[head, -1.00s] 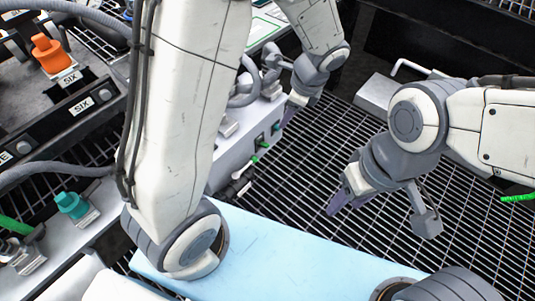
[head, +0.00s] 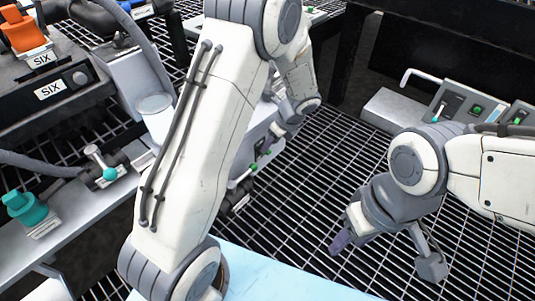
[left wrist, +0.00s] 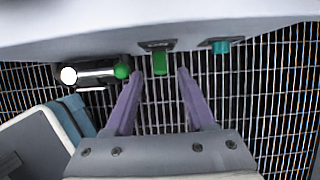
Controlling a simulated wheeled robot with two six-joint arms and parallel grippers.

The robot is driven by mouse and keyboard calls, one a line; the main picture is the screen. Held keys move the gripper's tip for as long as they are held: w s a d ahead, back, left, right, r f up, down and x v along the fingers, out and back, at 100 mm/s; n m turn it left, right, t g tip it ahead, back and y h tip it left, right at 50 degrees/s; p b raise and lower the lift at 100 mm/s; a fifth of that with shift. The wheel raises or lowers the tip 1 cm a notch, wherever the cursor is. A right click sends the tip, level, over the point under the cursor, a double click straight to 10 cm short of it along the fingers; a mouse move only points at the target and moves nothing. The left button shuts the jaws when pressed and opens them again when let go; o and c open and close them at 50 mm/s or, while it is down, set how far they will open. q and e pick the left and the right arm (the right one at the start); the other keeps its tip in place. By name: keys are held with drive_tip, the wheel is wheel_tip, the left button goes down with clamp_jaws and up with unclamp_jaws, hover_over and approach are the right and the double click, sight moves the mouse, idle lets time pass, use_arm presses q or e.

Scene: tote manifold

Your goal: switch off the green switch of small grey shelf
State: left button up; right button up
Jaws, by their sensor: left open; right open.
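In the left wrist view, a pale grey shelf edge (left wrist: 160,27) spans the top. A green switch (left wrist: 159,62) sticks down from a dark plate on it, ahead of and between the tips of my left gripper (left wrist: 155,78). The two purple fingers are apart, with nothing held between them. In the head view, my left gripper (head: 279,132) is beside the grey shelf (head: 262,128), partly hidden; a small green switch (head: 258,147) shows near it. Whether the fingers touch the switch cannot be told. My right gripper (head: 342,240) is open and empty over the grating.
A teal knob (left wrist: 221,46) sits right of the switch, and a green-tipped cylinder (left wrist: 122,71) left of it. A panel with green switches (head: 477,108) stands at the right. A teal valve (head: 24,206) and an orange one (head: 22,35) are at the left. Metal grating (head: 330,165) surrounds the middle.

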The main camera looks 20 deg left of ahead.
sight(269, 151)
use_arm(q)
drive_tip(key=b+x, duration=0.2)
drive_tip(key=x, duration=0.3)
drive_tip(key=shift+d, duration=0.1)
use_arm(e)
wheel_tip(269, 151, down, 3)
drive_tip(key=shift+f, duration=0.1)
use_arm(q)
drive_tip(key=shift+r, duration=0.1)
